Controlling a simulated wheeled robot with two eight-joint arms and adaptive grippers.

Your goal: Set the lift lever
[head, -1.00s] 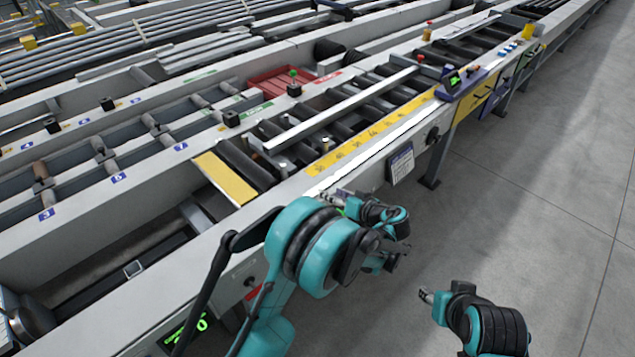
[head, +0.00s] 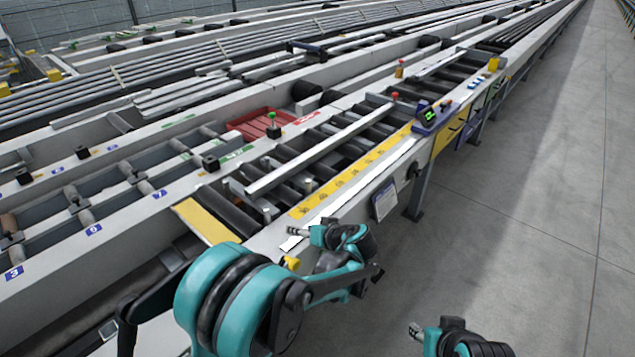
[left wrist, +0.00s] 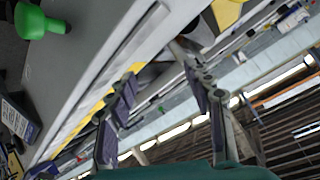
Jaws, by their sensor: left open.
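A lever-like green knob (left wrist: 42,21) shows at the upper left of the left wrist view, against a grey surface. I cannot tell for sure that it is the lift lever, and I do not make it out in the head view. My left gripper (head: 308,236) is at the near edge of the runout table (head: 403,158). In the left wrist view its fingers (left wrist: 165,100) are apart with nothing between them, and the green knob is outside them. My right gripper (head: 414,331) hangs over the floor at the bottom; its finger opening is too small to read.
A yellow scale strip (head: 352,182) runs along the table's near side. A placard (head: 384,201) and a control box with a green display (head: 430,116) are on the front side. A red tray (head: 262,125) lies farther back. The floor (head: 540,220) at right is clear.

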